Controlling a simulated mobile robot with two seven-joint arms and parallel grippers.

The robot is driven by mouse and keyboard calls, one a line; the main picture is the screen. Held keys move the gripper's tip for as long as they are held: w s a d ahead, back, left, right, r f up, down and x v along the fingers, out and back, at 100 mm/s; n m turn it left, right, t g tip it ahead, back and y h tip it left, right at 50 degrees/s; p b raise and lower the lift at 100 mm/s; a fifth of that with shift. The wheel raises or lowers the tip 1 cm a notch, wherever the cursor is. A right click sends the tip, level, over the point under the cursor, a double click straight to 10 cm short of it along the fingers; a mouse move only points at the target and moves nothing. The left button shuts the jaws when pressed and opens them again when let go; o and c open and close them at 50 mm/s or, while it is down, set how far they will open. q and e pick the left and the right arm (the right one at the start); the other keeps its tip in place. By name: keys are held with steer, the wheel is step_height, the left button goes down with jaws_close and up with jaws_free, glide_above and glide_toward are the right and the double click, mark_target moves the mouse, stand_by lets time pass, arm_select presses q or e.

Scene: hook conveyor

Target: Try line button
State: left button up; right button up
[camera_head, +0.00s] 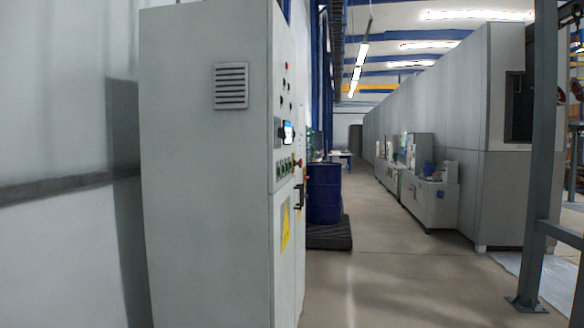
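A tall grey control cabinet (206,160) stands at the left of the view, its side wall towards me. Its front faces right and shows at a steep slant. On that front is a control panel (284,152) with a small lit screen (288,132), a row of green buttons (285,168) and some red ones (297,163). Red lamps or buttons (285,68) sit higher up. I cannot tell any labels at this size. Neither of my grippers is in view.
A blue barrel (324,194) stands on a dark pallet (330,234) beyond the cabinet. Grey machines (432,200) line a long grey enclosure (470,130) at right. A steel post (541,150) stands at the near right. The floor aisle (400,270) between is clear.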

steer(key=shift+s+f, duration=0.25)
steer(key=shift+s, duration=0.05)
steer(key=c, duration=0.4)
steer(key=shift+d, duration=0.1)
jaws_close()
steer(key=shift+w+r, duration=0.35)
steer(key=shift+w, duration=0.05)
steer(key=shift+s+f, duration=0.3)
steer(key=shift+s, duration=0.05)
